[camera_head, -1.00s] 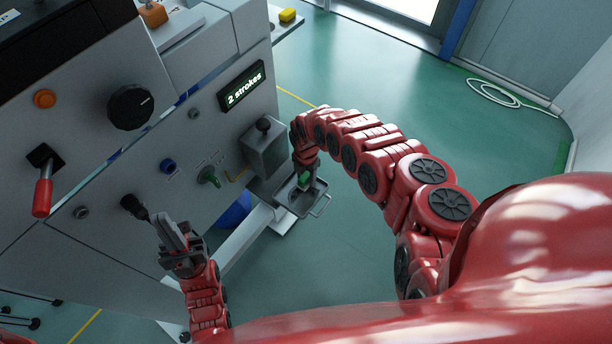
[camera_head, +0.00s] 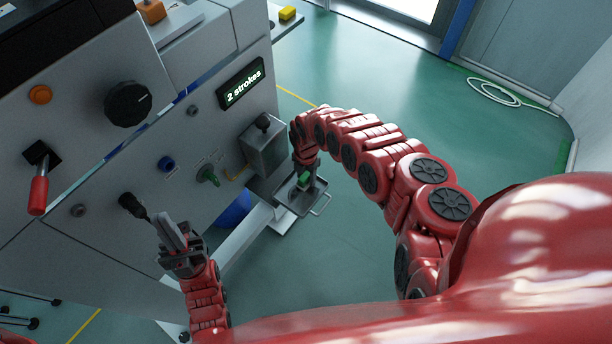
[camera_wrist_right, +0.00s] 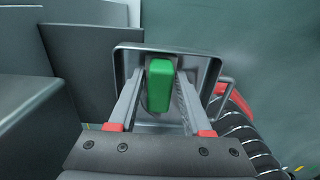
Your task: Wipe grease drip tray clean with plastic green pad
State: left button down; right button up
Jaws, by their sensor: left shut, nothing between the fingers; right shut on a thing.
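The grease drip tray (camera_head: 291,203) is a shallow grey metal tray with a wire handle, low beside the machine's front. It also shows in the right wrist view (camera_wrist_right: 205,62). My right gripper (camera_head: 304,171) is over the tray, shut on the green pad (camera_wrist_right: 160,85), which sits between its fingers in the right wrist view. The pad is over the tray's floor; whether it touches the floor is hard to tell. Part of the tray floor is hidden by the pad and fingers. My left gripper (camera_head: 166,228) is shut and empty, near a black knob on the panel.
The grey machine panel carries a display (camera_head: 241,85) reading "2 strokes", a black dial (camera_head: 128,104), a red-handled lever (camera_head: 38,190) and a green knob (camera_head: 207,175). A grey box (camera_head: 264,148) stands out above the tray. Green floor to the right is open.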

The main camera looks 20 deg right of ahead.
jog(key=shift+f, duration=0.25)
